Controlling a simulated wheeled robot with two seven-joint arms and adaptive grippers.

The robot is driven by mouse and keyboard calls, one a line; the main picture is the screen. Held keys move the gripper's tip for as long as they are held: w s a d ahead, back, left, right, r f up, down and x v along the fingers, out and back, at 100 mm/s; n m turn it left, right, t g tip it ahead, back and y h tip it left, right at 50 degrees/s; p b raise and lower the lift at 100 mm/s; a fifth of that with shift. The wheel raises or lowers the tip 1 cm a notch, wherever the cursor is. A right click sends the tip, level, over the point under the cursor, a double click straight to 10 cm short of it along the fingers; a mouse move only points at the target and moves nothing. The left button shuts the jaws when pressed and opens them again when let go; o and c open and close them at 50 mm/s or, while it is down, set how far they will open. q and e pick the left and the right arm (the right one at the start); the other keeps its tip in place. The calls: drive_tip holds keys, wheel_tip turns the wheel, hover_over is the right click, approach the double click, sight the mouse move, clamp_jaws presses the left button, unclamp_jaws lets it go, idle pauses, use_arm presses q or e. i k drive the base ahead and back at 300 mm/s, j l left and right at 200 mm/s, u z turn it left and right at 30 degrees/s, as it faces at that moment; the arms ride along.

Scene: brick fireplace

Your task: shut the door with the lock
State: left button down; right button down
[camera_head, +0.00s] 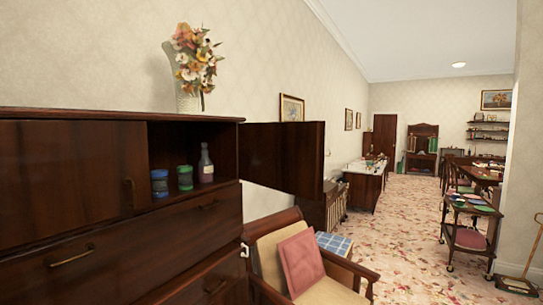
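A dark wooden cabinet (120,255) fills the left of the head view. One of its upper doors (280,157) stands wide open, swung out to the right of the open compartment. The left door (65,170) is shut and has a small handle (130,192). I cannot make out a lock on either door. Inside the open compartment stand a blue jar (159,184), a green jar (185,178) and a bottle (206,165). Neither of my grippers is in view.
An armchair with a pink cushion (300,260) stands at the cabinet's right, below and in front of the open door. A vase of flowers (192,65) stands on top of the cabinet. A trolley (468,238) stands at the right. Patterned floor (405,245) is clear between.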

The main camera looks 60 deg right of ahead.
sight(287, 158)
drive_tip(key=l, duration=2.2)
drive_tip(key=l+z, duration=0.1)
drive_tip(key=l, duration=2.05)
drive_tip(key=i, duration=0.1)
